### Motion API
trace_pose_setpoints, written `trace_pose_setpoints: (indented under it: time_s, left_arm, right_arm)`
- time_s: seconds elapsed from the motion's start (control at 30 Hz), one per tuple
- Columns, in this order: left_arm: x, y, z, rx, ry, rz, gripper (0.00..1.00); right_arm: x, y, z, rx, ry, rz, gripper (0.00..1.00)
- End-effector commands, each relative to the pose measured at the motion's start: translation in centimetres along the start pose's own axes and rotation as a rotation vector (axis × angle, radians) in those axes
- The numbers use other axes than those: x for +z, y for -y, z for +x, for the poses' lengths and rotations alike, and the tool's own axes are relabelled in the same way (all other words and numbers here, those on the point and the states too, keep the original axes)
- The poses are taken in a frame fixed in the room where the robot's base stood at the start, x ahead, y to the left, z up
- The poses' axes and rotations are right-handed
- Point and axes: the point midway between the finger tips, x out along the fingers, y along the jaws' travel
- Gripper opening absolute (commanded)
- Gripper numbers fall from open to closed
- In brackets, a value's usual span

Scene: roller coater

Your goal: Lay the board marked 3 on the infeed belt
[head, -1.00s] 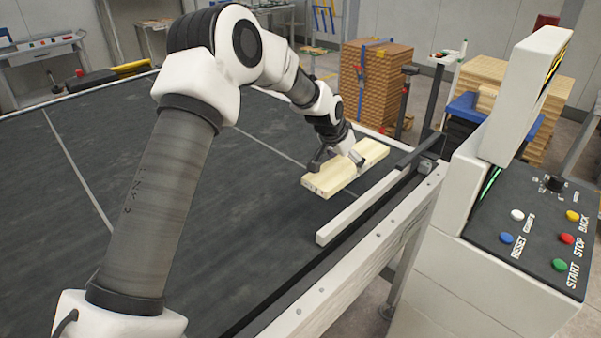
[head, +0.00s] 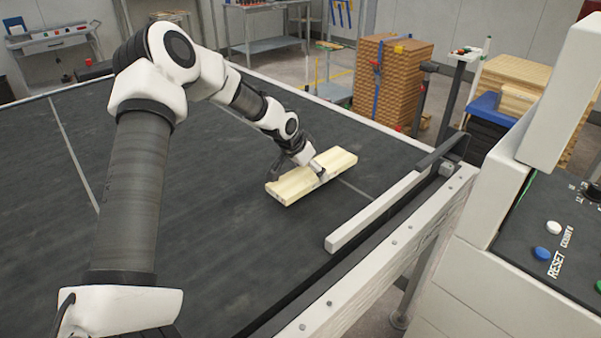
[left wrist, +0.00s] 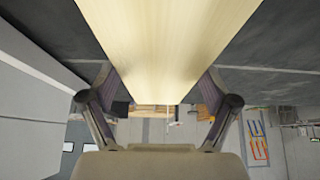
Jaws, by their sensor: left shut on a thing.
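A long pale wooden board (head: 325,175) is over the dark infeed belt (head: 220,220), on the near-right part, left of the white guide rail. I cannot read a number on it. My left gripper (head: 299,167) is shut on the board, with one finger on each long side. In the left wrist view the board (left wrist: 165,40) runs lengthwise between the two fingers. I cannot tell whether its underside touches the belt. My right gripper is not in view.
The white guide rail (head: 375,212) runs along the belt's right edge. The control console (head: 560,225) stands at the right. Strapped wood stacks (head: 400,85) stand behind the belt. The belt is bare left of the board.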

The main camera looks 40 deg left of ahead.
Motion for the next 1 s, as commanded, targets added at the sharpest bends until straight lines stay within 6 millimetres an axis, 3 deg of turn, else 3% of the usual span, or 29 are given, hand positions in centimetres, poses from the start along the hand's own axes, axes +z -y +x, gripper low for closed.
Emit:
trace_pose_setpoints:
  time_s: [0.03,0.17,0.4,0.7,0.73,0.77,1.0]
  left_arm:
    - [0.4,0.9,-0.7,0.002,-0.001,-0.005,0.36]
    - [1.6,2.2,-0.6,0.000,0.000,0.000,0.36]
    - [3.5,2.3,2.5,-0.001,0.003,0.002,0.36]
    - [3.6,2.3,2.8,-0.001,0.001,0.001,0.36]
    - [3.6,2.3,2.7,0.000,0.001,0.001,0.94]
    - [3.6,2.3,2.7,0.000,0.001,0.001,1.00]
    - [3.5,2.3,2.7,0.000,0.001,0.001,1.00]
  right_arm:
    - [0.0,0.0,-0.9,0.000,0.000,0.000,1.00]
    - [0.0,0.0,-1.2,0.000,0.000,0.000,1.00]
    - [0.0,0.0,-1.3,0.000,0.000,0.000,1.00]
    - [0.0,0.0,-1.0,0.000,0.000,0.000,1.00]
    - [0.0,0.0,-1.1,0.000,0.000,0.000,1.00]
    - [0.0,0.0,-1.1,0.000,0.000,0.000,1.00]
    - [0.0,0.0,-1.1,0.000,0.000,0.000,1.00]
